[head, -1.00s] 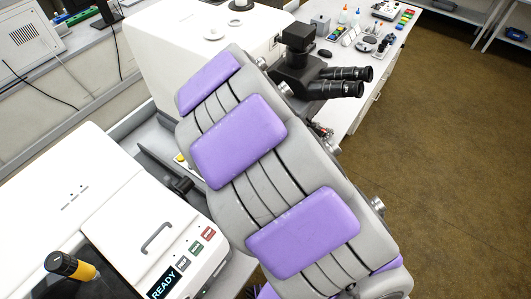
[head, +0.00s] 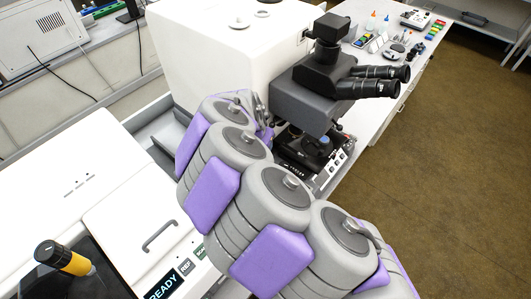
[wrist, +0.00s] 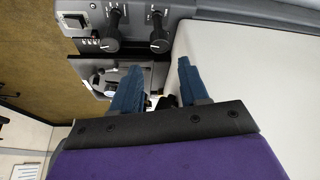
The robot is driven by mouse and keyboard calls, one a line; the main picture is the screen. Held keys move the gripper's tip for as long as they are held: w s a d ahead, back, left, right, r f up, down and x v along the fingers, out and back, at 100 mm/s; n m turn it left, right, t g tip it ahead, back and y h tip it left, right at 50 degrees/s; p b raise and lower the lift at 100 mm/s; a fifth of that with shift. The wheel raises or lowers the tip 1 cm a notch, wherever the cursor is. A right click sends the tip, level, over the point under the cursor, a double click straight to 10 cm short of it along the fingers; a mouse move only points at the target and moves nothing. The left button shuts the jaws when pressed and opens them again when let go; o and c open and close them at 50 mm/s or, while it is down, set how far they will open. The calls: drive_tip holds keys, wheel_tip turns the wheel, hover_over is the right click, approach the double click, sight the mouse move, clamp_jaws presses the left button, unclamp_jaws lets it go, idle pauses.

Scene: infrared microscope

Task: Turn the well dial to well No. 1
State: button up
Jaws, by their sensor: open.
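The wrist view shows two black knobs with pointers on a dark panel, a left knob (wrist: 113,42) and a right knob (wrist: 158,40). Small white marks sit beside the left knob. I cannot tell from the labels which one is the well dial. My gripper (wrist: 158,68) has two blue fingers spread apart with nothing gripped between them. The fingertips lie just below the knobs in the picture and appear apart from them. In the head view the microscope (head: 318,75) stands beyond my arm, which hides part of its front.
A white machine (head: 110,175) with a READY display stands at the left. A white cabinet (head: 215,45) stands behind my arm. Small items lie on the bench (head: 385,100) at the back right. Brown floor (head: 450,180) is clear at the right.

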drive_tip(key=b+x, duration=0.1)
drive_tip(key=x, duration=0.8)
drive_tip(key=shift+a, duration=0.15)
drive_tip(key=shift+r, duration=0.1)
drive_tip(key=c, duration=0.8)
